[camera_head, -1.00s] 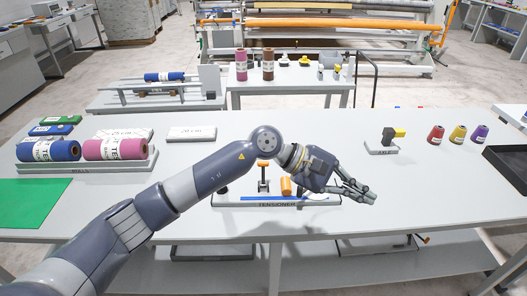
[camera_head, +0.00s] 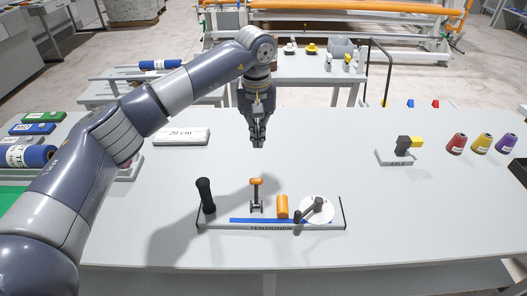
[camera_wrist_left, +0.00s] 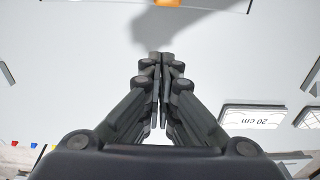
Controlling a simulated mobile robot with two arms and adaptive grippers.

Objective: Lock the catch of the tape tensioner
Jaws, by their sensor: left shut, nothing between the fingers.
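The tape tensioner (camera_head: 270,226) lies on the white table, a low base labelled TENSIONER. On it are a black upright grip (camera_head: 205,194), a small lever with an orange top (camera_head: 257,186), an orange roller (camera_head: 281,206), a blue tape (camera_head: 252,220) and a white disc (camera_head: 318,208) with a dark crank arm. I cannot tell which part is the catch. My left gripper (camera_head: 258,143) points down above the table, behind and above the tensioner, shut and empty. In the left wrist view, its fingers (camera_wrist_left: 160,62) meet, and an orange part (camera_wrist_left: 168,3) shows at the top edge. My right gripper is not in view.
A white block labelled 20 cm (camera_head: 182,137) lies left of my left gripper. An axle stand (camera_head: 397,158) and several thread cones (camera_head: 456,144) stand at the right. The table between the tensioner and the axle stand is clear.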

